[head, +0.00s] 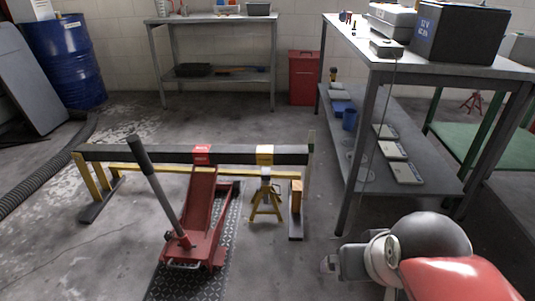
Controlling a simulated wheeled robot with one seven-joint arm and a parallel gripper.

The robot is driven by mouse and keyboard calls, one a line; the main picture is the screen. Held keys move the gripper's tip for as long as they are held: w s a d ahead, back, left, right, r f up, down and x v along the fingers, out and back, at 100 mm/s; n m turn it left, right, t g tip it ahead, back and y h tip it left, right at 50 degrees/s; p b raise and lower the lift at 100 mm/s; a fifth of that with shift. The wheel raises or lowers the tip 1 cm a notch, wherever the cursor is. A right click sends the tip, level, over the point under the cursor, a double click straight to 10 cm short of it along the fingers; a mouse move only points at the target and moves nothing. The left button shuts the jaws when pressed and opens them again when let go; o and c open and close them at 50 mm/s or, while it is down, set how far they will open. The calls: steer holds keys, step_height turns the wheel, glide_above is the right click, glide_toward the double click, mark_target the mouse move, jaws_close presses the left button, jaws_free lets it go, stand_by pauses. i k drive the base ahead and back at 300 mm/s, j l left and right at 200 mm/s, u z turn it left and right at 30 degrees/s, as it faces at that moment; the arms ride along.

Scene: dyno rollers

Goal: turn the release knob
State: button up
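A red floor jack (203,216) stands on a dark tread-plate mat (228,240) in the head view. Its long grey handle (155,188) leans up to the left from a red socket. I cannot clearly pick out the release knob; small red and metal parts at the jack's near end are too small to tell apart. The jack's lifting arm reaches up to a red block on a dark beam (130,154). My gripper (328,263) is at lower right, well to the right of the jack and apart from it. Its fingers are too small to judge open or shut.
A yellow jack stand (266,200) is under the beam, right of the jack. Yellow trestles hold the beam's ends. A grey workbench (455,65) with a battery (457,33) stands at right. A blue drum (66,62) and hose are at left. The front-left floor is clear.

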mark_target(168, 236)
steer(key=u, duration=1.3)
steer(key=i+l+u, duration=0.25)
steer(key=i+l, duration=0.15)
steer(key=l, duration=0.15)
steer(key=i+l+u, duration=0.25)
steer(key=l, duration=0.4)
steer(key=i+l+u, duration=0.1)
steer(key=i+l, duration=0.15)
steer(key=i+l+u, duration=0.1)
steer(key=l, duration=0.35)
steer(key=i+l+u, duration=0.15)
steer(key=l, duration=0.2)
